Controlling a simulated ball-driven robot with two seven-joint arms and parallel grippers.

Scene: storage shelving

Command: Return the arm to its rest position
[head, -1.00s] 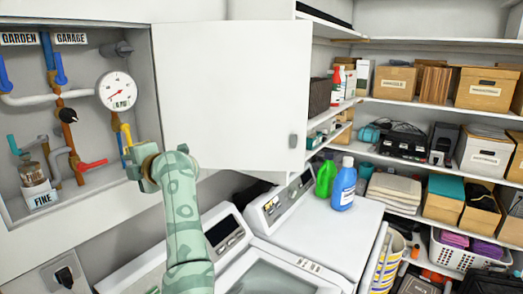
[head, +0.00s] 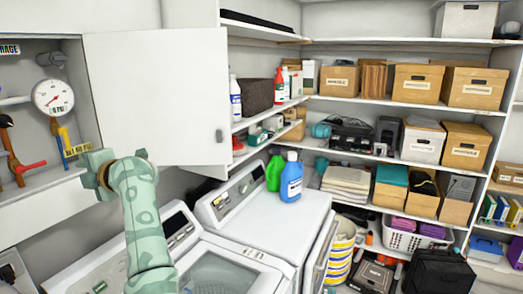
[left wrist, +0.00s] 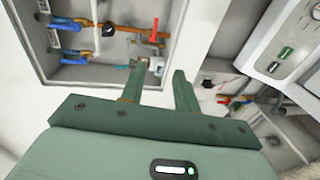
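My left arm (head: 140,215), green with a camouflage pattern, reaches up from the bottom of the head view. Its end is in front of the pipe cabinet (head: 45,190), just left of the white cabinet door (head: 160,95). In the head view my left gripper's fingers are mostly hidden by the wrist. In the left wrist view my left gripper (left wrist: 158,80) has its two fingers apart with nothing held between them. The pipes with blue, orange and red handles lie beyond the fingertips there. My right gripper is in neither view.
The pressure gauge (head: 53,97) and a red valve handle (head: 28,167) are close by the arm. Below are a washer and dryer (head: 265,220) with a blue bottle (head: 291,177) and a green bottle (head: 275,172). Shelves with cardboard boxes (head: 416,83) fill the right.

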